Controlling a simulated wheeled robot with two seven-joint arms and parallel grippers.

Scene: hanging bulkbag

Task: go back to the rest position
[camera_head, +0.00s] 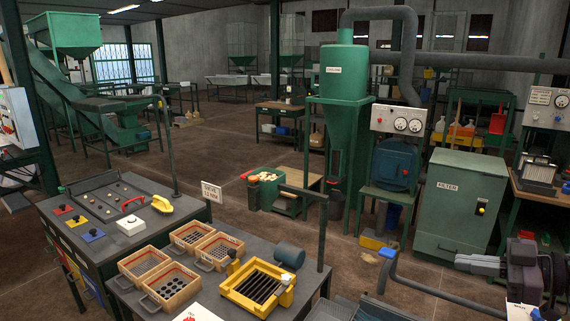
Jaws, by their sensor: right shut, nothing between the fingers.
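My right gripper (462,263) shows at the lower right, with its grey fingers pointing left. Its fingers are together with nothing between them. It is in front of the lower part of the green filter cabinet (458,212) in the picture, with no visible contact. My left gripper is out of the picture.
A dark bench with wooden sieve boxes (143,262) and a yellow slotted frame (232,287) stands at the lower left and centre. A grey pipe rail (440,293) runs near my right gripper. A green cyclone (345,75) stands behind. Brown floor (225,155) is open mid-room.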

